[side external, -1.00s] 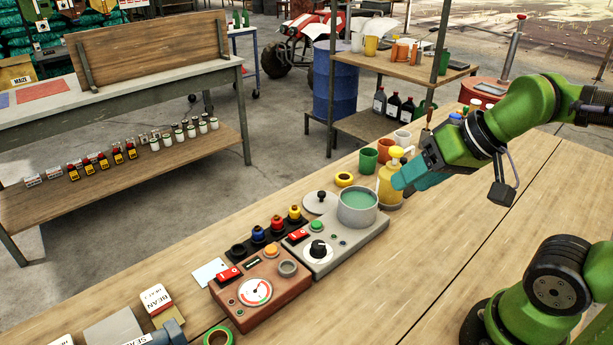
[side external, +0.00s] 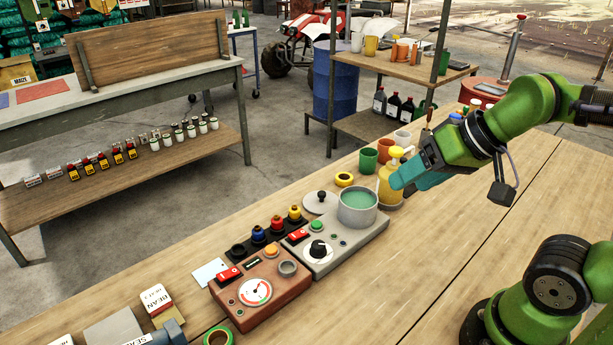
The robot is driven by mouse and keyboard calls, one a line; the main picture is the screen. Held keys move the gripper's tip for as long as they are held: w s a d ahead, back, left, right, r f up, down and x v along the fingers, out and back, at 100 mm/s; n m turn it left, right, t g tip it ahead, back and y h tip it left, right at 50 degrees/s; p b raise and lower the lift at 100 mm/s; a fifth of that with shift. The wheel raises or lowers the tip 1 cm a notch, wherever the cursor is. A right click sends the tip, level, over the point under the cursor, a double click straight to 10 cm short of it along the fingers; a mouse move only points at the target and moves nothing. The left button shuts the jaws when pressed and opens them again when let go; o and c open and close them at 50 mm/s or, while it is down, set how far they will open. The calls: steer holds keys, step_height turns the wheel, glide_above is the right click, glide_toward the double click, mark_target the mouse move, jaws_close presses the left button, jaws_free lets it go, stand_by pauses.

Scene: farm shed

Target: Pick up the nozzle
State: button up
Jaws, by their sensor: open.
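My gripper (side external: 404,181) has teal fingers and is over the right part of the wooden bench. It is open, and I see nothing held in it. Its tips overlap the yellow pump bottle (side external: 389,188) in the picture; I cannot tell if they touch. A black rack (side external: 268,246) left of the grey hotplate holds small parts with blue (side external: 258,233), red (side external: 277,223) and yellow (side external: 295,213) tops. They may be nozzles, but they are too small to be sure. My gripper is well to the right of them.
A grey hotplate (side external: 345,246) carries a pot (side external: 357,209) of green liquid. A lid (side external: 320,203), a yellow ring (side external: 344,180) and cups (side external: 368,159) are behind.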

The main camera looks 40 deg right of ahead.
steer(key=n+g, duration=0.3)
steer(key=n, duration=0.7)
glide_above(258, 227)
steer(key=s, duration=0.2)
step_height(258, 227, down, 16)
steer(key=shift+d+x, duration=0.2)
steer(key=shift+x, duration=0.7)
steer(key=shift+d+x, duration=0.15)
steer(key=shift+x, duration=0.75)
steer(key=shift+d+x, duration=0.2)
steer(key=shift+x, duration=0.7)
steer(key=shift+s+f, duration=0.1)
steer(key=shift+s, duration=0.05)
steer(key=shift+c, duration=0.4)
jaws_close()
